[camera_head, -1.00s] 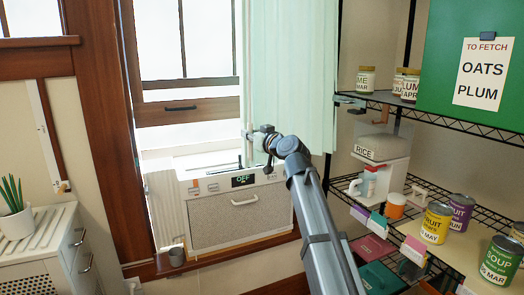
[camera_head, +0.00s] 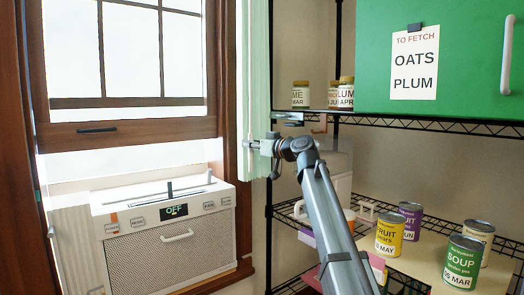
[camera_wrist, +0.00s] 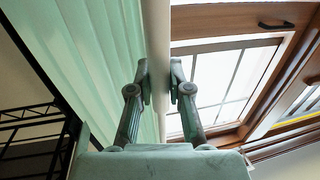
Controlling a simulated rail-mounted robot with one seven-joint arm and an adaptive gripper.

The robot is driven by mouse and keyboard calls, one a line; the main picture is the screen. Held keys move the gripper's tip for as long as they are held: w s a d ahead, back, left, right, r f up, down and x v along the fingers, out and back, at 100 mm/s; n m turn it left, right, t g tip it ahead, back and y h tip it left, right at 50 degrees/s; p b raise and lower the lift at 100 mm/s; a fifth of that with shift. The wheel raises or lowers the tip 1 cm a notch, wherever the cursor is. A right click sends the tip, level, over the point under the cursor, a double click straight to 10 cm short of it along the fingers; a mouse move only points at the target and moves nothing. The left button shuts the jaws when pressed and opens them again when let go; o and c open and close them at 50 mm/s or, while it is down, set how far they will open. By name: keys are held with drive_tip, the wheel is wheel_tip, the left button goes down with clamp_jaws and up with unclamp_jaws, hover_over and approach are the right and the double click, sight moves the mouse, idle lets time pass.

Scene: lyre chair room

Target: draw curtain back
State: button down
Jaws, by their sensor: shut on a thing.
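The pale green curtain (camera_head: 257,60) hangs as a narrow bunch at the right side of the window (camera_head: 125,60), which is bare across its width. In the wrist view its folds (camera_wrist: 85,50) fill the upper left. My gripper (camera_head: 256,145) is at the curtain's lower part. In the wrist view my gripper (camera_wrist: 160,82) has one finger on each side of a pale upright bar (camera_wrist: 158,40) at the curtain's edge and is shut on it. The window shows to the right of the bar there.
A window air conditioner (camera_head: 160,240) reading OFF sits low in the window. Close on the right is a black wire shelf (camera_head: 440,127) with jars, several cans (camera_head: 389,232) and a green cabinet (camera_head: 460,60) with a note. My arm passes in front of the lower shelf.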

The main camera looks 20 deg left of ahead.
drive_tip(key=shift+w+r, duration=0.1)
drive_tip(key=shift+w, duration=0.1)
drive_tip(key=c, duration=1.1)
unclamp_jaws()
drive_tip(key=shift+w+d, duration=0.1)
drive_tip(key=shift+w, duration=0.05)
drive_tip(key=v, duration=1.2)
